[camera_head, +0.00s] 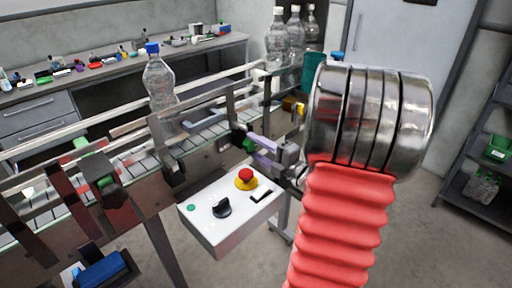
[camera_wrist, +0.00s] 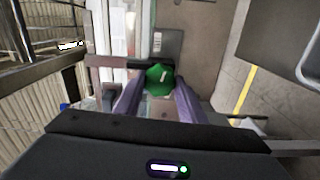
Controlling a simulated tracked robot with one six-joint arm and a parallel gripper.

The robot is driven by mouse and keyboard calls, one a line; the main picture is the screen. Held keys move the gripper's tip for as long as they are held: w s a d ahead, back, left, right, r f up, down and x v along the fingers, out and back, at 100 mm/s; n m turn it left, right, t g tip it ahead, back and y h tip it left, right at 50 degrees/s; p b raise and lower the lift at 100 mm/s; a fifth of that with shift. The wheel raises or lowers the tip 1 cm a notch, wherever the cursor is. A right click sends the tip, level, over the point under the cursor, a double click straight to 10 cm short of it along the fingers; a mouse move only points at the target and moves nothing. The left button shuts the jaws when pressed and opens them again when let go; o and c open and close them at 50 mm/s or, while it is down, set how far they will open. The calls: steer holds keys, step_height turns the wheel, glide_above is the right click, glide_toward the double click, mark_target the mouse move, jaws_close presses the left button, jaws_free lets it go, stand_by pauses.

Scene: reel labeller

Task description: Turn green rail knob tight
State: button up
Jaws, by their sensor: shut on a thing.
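The green rail knob (camera_wrist: 160,77) sits between the fingertips of my gripper (camera_wrist: 158,84) in the wrist view, with a pale mark on its face. My gripper is shut on it, one purple-grey finger on each side. In the head view my gripper (camera_head: 256,149) reaches the conveyor's side from the right. Only a small part of the green knob (camera_head: 248,145) shows there, beside the fingertips. How tight the knob is cannot be told.
A white control box (camera_head: 232,208) with a red stop button (camera_head: 246,177) sits just below my gripper. A clear bottle (camera_head: 159,82) with a blue cap stands on the conveyor (camera_head: 205,130). A cluttered bench (camera_head: 130,66) stands behind. Floor shows at the right.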

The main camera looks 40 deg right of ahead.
steer(key=o, duration=1)
steer(key=shift+f, duration=0.1)
steer(key=shift+o, duration=0.2)
steer(key=shift+s, duration=0.1)
steer(key=s, duration=1.3)
steer(key=shift+s+d, duration=0.25)
steer(key=shift+s, duration=0.05)
